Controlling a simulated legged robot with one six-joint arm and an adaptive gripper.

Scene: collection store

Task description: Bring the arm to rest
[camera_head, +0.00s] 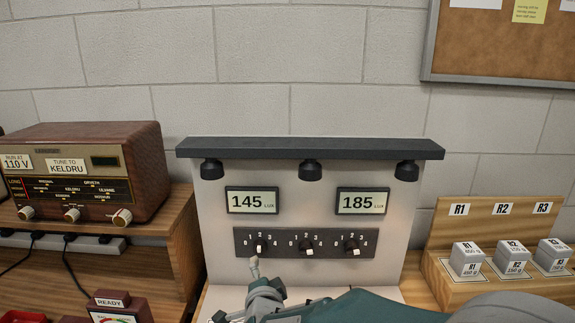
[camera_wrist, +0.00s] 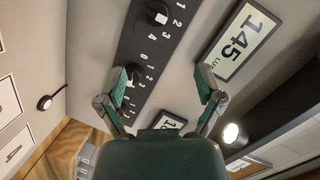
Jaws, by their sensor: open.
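My arm reaches up from the bottom of the head view, in front of a grey light panel (camera_head: 225,225). My gripper (camera_head: 255,268) is just below the leftmost of three dark knobs (camera_head: 260,247). In the wrist view my gripper (camera_wrist: 165,82) shows two teal-padded fingers spread apart with nothing held between them. A dark knob strip (camera_wrist: 140,45) and the 145 lux display (camera_wrist: 240,42) lie beyond the fingers. I cannot tell whether a fingertip touches the panel. The arm hides the panel's lower part in the head view.
A dark bar (camera_head: 310,148) with three lamps overhangs the panel. The 185 display (camera_head: 362,201) is at right. A wooden radio (camera_head: 85,170) stands left, with a red READY box (camera_head: 122,308) below. A wooden stand (camera_head: 500,235) with grey blocks is right. A corkboard (camera_head: 505,45) hangs above.

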